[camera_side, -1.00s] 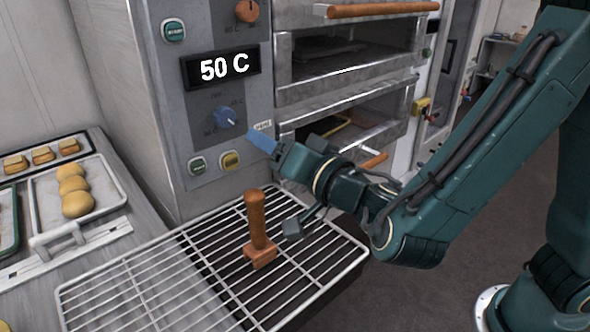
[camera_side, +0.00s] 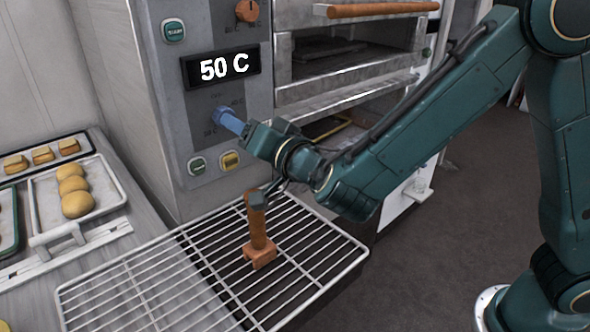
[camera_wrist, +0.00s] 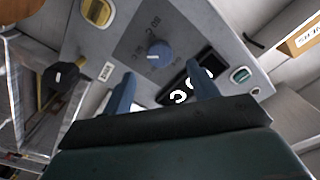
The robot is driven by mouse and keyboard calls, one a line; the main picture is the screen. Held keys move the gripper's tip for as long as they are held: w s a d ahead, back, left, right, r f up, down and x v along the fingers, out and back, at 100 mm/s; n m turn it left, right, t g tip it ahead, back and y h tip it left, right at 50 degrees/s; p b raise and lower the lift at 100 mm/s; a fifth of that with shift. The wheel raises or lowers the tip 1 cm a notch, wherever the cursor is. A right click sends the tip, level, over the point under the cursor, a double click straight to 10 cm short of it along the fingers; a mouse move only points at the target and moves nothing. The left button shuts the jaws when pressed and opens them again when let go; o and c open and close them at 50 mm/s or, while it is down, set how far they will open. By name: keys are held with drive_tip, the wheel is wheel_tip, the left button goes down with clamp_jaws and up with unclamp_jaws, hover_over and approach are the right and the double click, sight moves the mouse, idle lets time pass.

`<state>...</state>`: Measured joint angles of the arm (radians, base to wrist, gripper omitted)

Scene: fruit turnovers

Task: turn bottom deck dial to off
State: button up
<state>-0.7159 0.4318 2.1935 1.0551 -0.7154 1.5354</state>
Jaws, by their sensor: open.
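The blue dial (camera_wrist: 159,52) sits on the grey oven control panel (camera_wrist: 140,15), below the display (camera_side: 221,67) that reads 50 C. In the side view the blue fingers of my gripper (camera_side: 226,119) cover most of the dial. In the wrist view my gripper (camera_wrist: 161,78) is open, its two fingers apart, with the dial ahead between them and no clear contact. Markings surround the dial, but its pointer's setting is too small to tell.
An orange dial (camera_side: 247,10) is above the display, and a green button (camera_side: 197,166) and yellow button (camera_side: 230,160) are below. A wooden-handled tool (camera_side: 257,230) stands on the wire rack (camera_side: 130,290) beneath my arm. Trays of pastries (camera_side: 75,190) lie at left.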

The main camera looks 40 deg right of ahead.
drive_tip(key=shift+w, duration=3)
drive_tip(key=c, duration=1)
